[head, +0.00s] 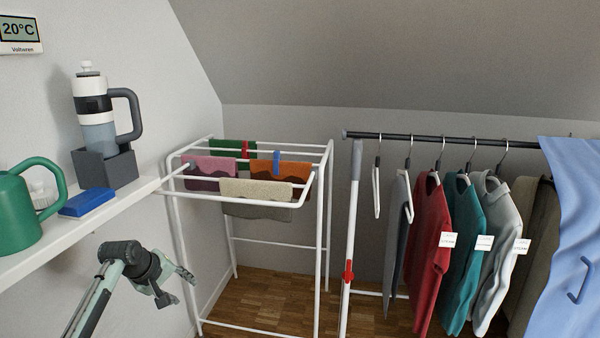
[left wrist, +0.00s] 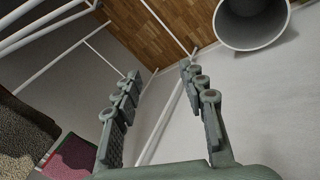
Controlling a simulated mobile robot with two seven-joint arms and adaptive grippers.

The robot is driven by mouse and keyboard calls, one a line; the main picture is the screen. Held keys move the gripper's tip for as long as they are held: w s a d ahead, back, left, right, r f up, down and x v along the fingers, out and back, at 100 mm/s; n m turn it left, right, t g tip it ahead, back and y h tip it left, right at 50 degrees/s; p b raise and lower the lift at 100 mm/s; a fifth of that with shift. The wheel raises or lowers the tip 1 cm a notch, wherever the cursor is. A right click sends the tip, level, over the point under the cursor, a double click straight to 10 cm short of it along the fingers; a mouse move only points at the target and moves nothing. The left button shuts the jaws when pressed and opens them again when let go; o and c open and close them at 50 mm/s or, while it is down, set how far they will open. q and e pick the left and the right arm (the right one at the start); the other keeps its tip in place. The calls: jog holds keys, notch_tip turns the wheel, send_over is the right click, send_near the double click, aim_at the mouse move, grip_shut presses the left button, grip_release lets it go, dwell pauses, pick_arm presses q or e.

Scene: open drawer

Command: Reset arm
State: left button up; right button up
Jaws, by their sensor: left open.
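My left gripper (head: 182,286) is at the lower left of the head view, below the white shelf (head: 120,186) and to the left of the drying rack. In the left wrist view its two fingers (left wrist: 160,80) stand apart with nothing between them. My right gripper does not show in either view. No drawer shows either.
The white drying rack (head: 322,235) holds several cloths. A clothes rail (head: 390,136) with several garments stands right. The shelf carries a green watering can (head: 20,212), a blue block (head: 88,202) and a bottle (head: 98,135) in a grey holder. A pale round container (left wrist: 252,45) shows in the wrist view.

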pick_arm(q)
jog(key=w+a+r+m+t+y, duration=0.4)
jog(key=w+a+r+m+y, duration=0.2)
jog(key=a+r+m, duration=0.3)
jog(key=s+d+f+m+g+h, duration=0.1)
jog(key=s+d+f, duration=0.1)
jog(key=s+f, duration=0.65)
jog(key=s+d+f+m+g, duration=0.1)
jog(key=s+d+f+g, duration=0.1)
jog(key=s+f, duration=0.65)
jog(key=s+d+f+g+h, duration=0.15)
jog(key=s+f, duration=0.25)
jog(key=f, duration=0.9)
jog(key=s+d+f+g, duration=0.1)
jog(key=s+f, duration=0.3)
jog(key=s, duration=0.5)
jog(key=s+d+f+g, duration=0.1)
jog(key=s+d+f, duration=0.2)
jog(key=s, duration=0.7)
jog(key=s+d+f+g, duration=0.1)
jog(key=s+f+g, duration=0.1)
jog(key=s+f, duration=0.4)
jog(key=s, duration=0.3)
jog(key=shift+s+d+f, duration=0.2)
jog(key=shift+s+d, duration=0.05)
jog(key=shift+d, duration=0.15)
